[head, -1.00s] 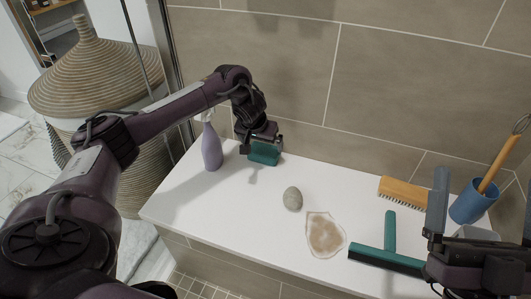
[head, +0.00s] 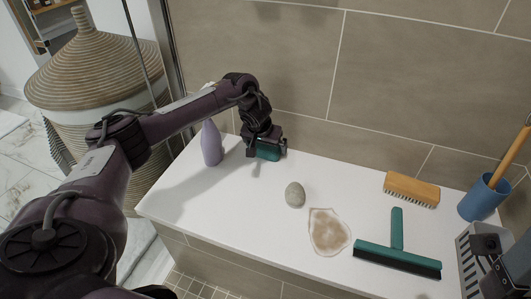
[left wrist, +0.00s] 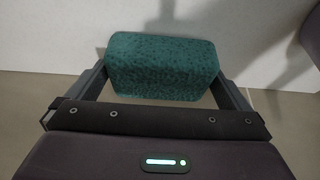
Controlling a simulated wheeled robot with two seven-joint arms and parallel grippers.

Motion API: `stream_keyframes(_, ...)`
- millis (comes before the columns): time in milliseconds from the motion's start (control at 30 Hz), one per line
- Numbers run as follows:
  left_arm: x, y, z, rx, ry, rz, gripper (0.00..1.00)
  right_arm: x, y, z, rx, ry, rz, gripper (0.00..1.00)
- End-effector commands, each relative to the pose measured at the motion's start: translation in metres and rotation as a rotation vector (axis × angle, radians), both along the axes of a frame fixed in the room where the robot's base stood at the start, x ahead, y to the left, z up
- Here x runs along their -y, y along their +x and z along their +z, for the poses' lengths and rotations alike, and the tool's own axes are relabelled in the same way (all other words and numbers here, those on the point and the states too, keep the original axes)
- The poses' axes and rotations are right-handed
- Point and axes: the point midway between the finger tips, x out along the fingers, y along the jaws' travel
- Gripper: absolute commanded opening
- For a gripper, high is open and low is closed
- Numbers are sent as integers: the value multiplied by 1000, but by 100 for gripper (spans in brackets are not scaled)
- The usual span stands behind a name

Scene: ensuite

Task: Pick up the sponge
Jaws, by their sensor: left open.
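The teal sponge (head: 268,153) lies on the white ledge near the tiled wall, partly hidden by my left gripper (head: 265,145). In the left wrist view the sponge (left wrist: 163,66) sits between the two fingers of my left gripper (left wrist: 165,85). The fingers are open, one on each side of it. I cannot tell whether either finger touches it.
A lavender bottle (head: 211,143) stands just left of the left gripper. A grey stone (head: 295,195), a brown-stained patch (head: 328,232), a teal squeegee (head: 397,255), a wooden brush (head: 412,188) and a blue cup (head: 482,197) are on the white ledge (head: 190,205). A woven basket (head: 95,75) stands left.

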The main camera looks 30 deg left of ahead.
Motion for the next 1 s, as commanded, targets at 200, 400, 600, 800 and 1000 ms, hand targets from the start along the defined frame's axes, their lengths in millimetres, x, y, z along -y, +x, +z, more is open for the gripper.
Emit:
stream_keyframes(200,-1,2,-3,1,0,1,100,0,0,0,3,-1,-1,100)
stream_keyframes(400,-1,2,-3,1,0,0,86,0,0,0,2,-2,-1,100)
stream_keyframes(600,-1,2,-3,1,0,0,69,0,0,0,1,-2,-1,100)
stream_keyframes(800,-1,1,-2,1,0,0,69,0,0,1,1,-2,-1,100)
stream_keyframes(1000,0,-3,9,0,-1,0,69,0,0,12,1,0,-1,100)
